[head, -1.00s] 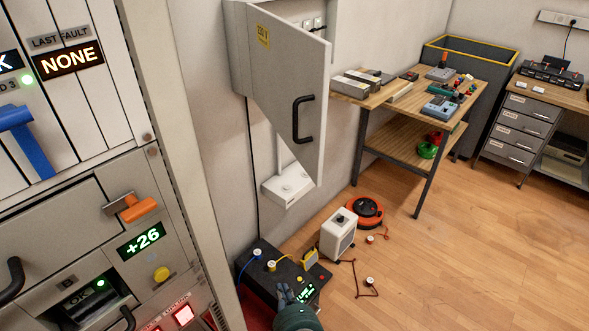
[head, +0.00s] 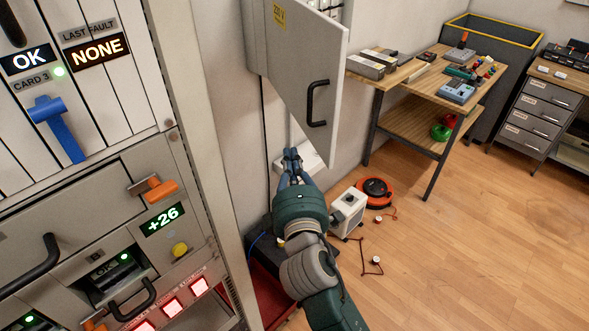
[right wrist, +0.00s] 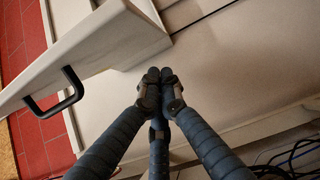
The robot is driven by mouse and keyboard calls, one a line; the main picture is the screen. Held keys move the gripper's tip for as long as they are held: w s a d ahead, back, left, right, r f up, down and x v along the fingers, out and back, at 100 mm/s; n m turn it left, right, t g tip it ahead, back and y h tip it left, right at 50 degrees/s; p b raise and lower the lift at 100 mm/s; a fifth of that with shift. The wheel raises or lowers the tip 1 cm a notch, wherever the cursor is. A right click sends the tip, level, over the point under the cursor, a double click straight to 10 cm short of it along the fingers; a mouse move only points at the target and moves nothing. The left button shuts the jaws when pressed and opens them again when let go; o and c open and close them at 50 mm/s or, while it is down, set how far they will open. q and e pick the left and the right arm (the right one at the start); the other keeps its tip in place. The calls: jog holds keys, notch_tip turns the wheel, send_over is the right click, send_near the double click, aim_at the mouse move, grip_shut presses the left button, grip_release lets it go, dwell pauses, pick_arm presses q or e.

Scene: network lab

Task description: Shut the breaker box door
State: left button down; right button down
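The breaker box door (head: 297,55) is a grey panel with a yellow label and stands open, swung out from the wall. Its black handle (head: 317,103) is on the face toward me. The box interior shows only as a strip past the door's upper edge. My right gripper (head: 291,155) is just below and left of the door's lower corner, apart from the handle. In the right wrist view its fingertips (right wrist: 160,80) are together with nothing between them. The door (right wrist: 75,50) and handle (right wrist: 60,95) show there at the left. My left gripper is not in view.
A grey equipment rack (head: 110,180) with levers and handles fills the left side. A wooden workbench (head: 415,95) with devices stands at the right. A white box (head: 347,212) and an orange cable reel (head: 374,191) are on the floor. The floor at right is mostly clear.

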jog(key=d, duration=0.1)
jog(key=w+d+p, duration=0.1)
jog(key=w+d, duration=0.1)
jog(key=shift+d+p, duration=0.35)
